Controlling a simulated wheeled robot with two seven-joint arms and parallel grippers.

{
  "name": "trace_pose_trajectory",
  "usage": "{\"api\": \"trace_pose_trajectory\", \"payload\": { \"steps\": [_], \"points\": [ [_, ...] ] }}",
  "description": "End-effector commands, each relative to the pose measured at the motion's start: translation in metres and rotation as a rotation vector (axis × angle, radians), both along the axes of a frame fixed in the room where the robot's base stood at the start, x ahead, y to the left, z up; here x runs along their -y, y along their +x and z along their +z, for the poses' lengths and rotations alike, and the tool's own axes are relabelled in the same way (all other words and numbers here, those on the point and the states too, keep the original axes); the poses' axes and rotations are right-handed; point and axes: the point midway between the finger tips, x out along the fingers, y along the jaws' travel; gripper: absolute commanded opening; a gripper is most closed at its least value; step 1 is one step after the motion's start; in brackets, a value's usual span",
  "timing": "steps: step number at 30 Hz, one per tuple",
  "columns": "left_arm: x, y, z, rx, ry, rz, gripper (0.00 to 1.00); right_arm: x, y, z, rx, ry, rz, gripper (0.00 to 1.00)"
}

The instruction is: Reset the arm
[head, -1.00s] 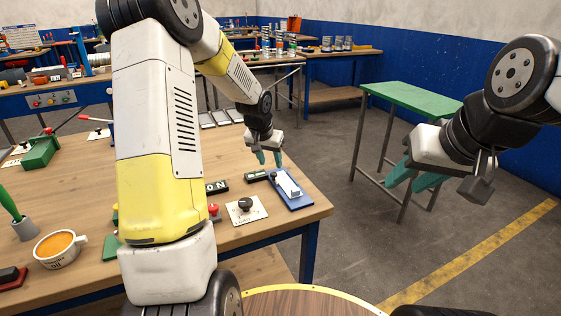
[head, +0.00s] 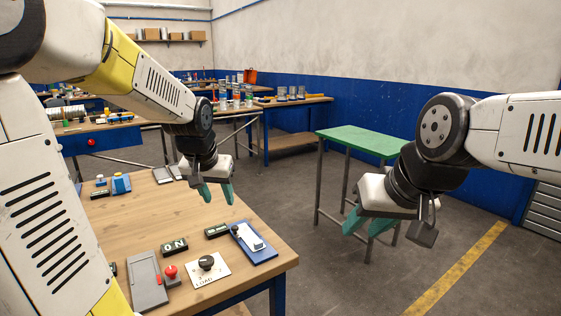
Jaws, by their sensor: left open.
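My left gripper (head: 216,192) has green fingers. They are open and empty, pointing down above the far right part of the wooden workbench. A blue device with a white rocker switch (head: 253,237) lies on the bench, lower and to the right of this gripper in the head view. My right gripper (head: 366,226) also has green fingers, with a visible gap and nothing between them. It hangs over open floor to the right of the bench, in front of the green table. My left arm covers the left side of the picture.
The bench (head: 135,220) carries an ON sign (head: 173,246), a red button (head: 171,272), a LOAD knob plate (head: 207,268) and a grey device (head: 146,280). A green table (head: 362,139) stands beyond.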

Motion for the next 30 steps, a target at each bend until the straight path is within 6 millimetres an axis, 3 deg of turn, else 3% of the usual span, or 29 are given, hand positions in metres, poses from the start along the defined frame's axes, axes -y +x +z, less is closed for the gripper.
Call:
{"api": "trace_pose_trajectory", "payload": {
  "steps": [1, 4, 9, 12, 18, 30],
  "points": [
    [0.002, -0.022, 0.014, 0.018, -0.009, 0.006, 0.44, 0.0, 0.0, 0.0, 0.0, 0.0, 0.0, 0.36],
    [0.007, -0.066, 0.032, 0.039, -0.04, 0.021, 0.44, 0.0, 0.0, 0.0, 0.0, 0.0, 0.0, 0.36],
    [0.015, -0.132, 0.044, 0.066, -0.109, 0.035, 0.44, 0.0, 0.0, 0.0, 0.0, 0.0, 0.0, 0.36],
    [0.019, -0.159, 0.044, 0.077, -0.146, 0.034, 0.44, 0.0, 0.0, 0.0, 0.0, 0.0, 0.0, 0.36],
    [0.024, -0.183, 0.042, 0.084, -0.184, 0.032, 0.44, 0.0, 0.0, 0.0, 0.0, 0.0, 0.0, 0.36],
    [0.024, -0.184, 0.042, 0.085, -0.185, 0.032, 0.44, 0.0, 0.0, 0.0, 0.0, 0.0, 0.0, 0.36]
  ]
}}
